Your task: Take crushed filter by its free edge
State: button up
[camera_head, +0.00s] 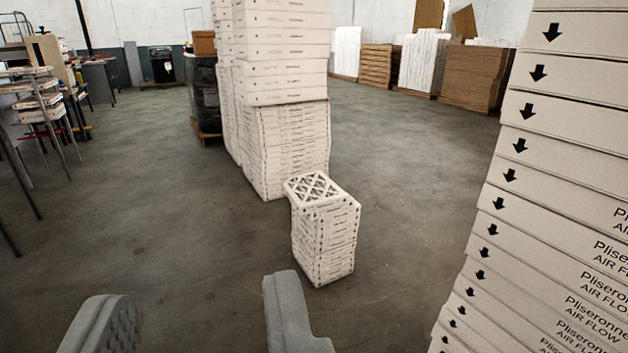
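A short stack of white filters (325,242) stands on the floor near the middle of the view. Its top filter (313,188) shows a white lattice face, and its left edge sticks out a little past the stack. I cannot tell for sure whether this one is crushed. My gripper (192,292) is at the bottom of the view, its two grey fingers wide apart with nothing between them. It is apart from the stack, which stands farther off and to the right of the fingers.
A tall stack of white boxes (288,150) stands right behind the short stack. Another tall stack of boxes with black arrows (545,215) fills the right side, close by. Metal-legged stands (45,115) are at the left. The grey floor (140,210) at left centre is clear.

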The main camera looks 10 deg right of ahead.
aim_at(308, 194)
jog(key=i+j+z, duration=0.5)
jog(key=i, duration=0.2)
jog(key=i+j, duration=0.15)
jog(key=i, duration=0.35)
jog(key=i+j+z, duration=0.1)
jog(key=i, duration=0.45)
jog(key=i+j, duration=0.2)
jog(key=i, duration=0.3)
jog(key=i+j+z, duration=0.1)
jog(key=i, duration=0.4)
jog(key=i+j, duration=0.3)
jog(key=i, duration=0.2)
